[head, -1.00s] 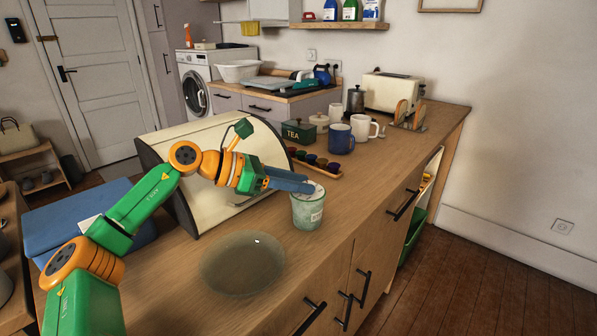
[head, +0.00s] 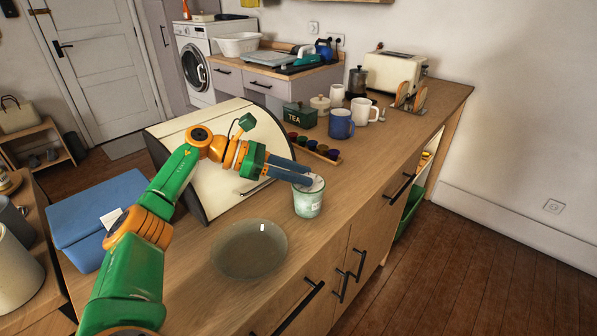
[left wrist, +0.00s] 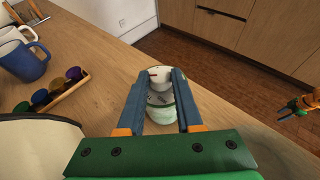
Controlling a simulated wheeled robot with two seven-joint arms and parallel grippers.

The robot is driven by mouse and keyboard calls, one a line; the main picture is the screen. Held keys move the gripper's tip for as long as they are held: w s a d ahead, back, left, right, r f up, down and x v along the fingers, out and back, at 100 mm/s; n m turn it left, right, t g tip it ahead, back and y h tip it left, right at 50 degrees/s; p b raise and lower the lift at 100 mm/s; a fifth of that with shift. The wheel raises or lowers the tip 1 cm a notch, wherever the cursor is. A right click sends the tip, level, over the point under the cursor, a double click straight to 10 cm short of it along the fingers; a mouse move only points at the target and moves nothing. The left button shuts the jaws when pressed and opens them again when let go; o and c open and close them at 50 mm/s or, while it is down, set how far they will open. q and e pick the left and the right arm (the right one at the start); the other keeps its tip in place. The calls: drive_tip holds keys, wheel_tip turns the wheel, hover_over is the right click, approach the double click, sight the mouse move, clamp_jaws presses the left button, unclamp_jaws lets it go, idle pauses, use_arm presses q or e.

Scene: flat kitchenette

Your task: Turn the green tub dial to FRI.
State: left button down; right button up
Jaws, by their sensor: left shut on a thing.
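The green tub (head: 308,203) is pale green with a light label patch on its side and stands upright on the wooden counter. Its white dial (left wrist: 158,77) is on top, with small dark and reddish marks too small to read, so I cannot tell which day it shows. My left gripper (head: 312,181) reaches over the tub from the left. In the left wrist view its two blue-grey fingers (left wrist: 159,79) are shut on the dial, one on each side.
A glass plate (head: 249,250) lies in front, left of the tub. A cream bread bin (head: 205,140) stands behind my left arm. A rack of coloured pods (head: 316,148), a blue mug (head: 341,123) and a tea tin (head: 300,117) stand behind. The counter's front edge is close right.

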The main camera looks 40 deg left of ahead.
use_arm(q)
drive_tip(key=c, duration=0.6)
unclamp_jaws()
drive_tip(key=shift+w+f, duration=0.1)
drive_tip(key=shift+o, duration=0.2)
drive_tip(key=shift+s+a, duration=0.2)
drive_tip(key=shift+a, duration=0.1)
drive_tip(key=b+v, duration=0.1)
drive_tip(key=v, duration=0.5)
drive_tip(key=shift+s+r, duration=0.15)
drive_tip(key=shift+r, duration=0.15)
drive_tip(key=shift+a, duration=0.1)
